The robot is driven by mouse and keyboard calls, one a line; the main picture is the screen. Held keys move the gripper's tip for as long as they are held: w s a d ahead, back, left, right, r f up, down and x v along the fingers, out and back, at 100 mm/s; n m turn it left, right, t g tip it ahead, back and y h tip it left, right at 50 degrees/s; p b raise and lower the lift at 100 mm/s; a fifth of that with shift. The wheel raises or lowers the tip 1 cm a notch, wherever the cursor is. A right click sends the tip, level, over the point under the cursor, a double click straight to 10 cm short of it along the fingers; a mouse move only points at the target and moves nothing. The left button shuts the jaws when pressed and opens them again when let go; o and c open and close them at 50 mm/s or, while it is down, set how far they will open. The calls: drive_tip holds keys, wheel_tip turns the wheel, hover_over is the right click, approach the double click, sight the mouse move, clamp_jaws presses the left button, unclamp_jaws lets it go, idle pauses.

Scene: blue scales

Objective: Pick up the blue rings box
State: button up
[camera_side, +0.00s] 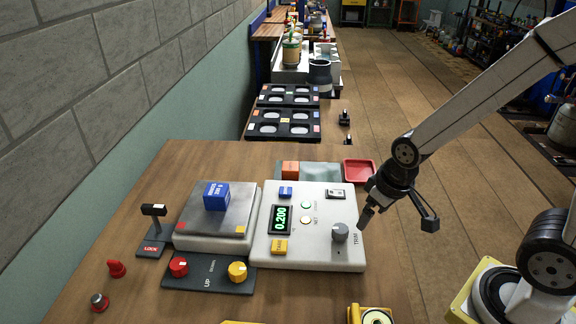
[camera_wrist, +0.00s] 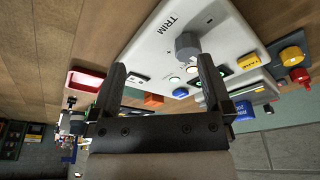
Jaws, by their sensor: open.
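The blue rings box (camera_side: 216,196) sits on the metal plate of the scale (camera_side: 190,230) at the left of the white unit. In the wrist view the blue box (camera_wrist: 244,110) shows at the right, beyond my right finger. My gripper (camera_side: 398,212) is at the right of the scale panel, above the table edge near the grey TRIM knob (camera_side: 340,232), well apart from the box. In the wrist view my gripper (camera_wrist: 162,80) has its two fingers spread wide with nothing held between them.
The white panel (camera_side: 320,251) with a lit display reading 0.200 stands between my gripper and the box. A red tray (camera_side: 359,170) and an orange block (camera_side: 290,169) lie behind it. Red and yellow knobs (camera_side: 237,271) are in front of the scale. A lock lever (camera_side: 154,212) stands left.

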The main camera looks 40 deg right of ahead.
drive_tip(key=m+t+y, duration=0.3)
drive_tip(key=m+y, duration=0.2)
drive_tip(key=m, duration=2.1)
approach(216, 189)
drive_tip(key=f, duration=0.1)
drive_tip(key=w+f, duration=0.1)
drive_tip(key=f, duration=0.1)
drive_tip(key=shift+w+a+f, duration=0.2)
drive_tip(key=shift+a+f, duration=0.1)
drive_tip(key=shift+a, duration=0.1)
drive_tip(key=shift+w+a+m+y, duration=0.3)
drive_tip(key=shift+m, duration=0.2)
drive_tip(key=shift+x, duration=1.25)
drive_tip(key=shift+f, duration=0.1)
drive_tip(key=shift+x, duration=2.5)
clamp_jaws()
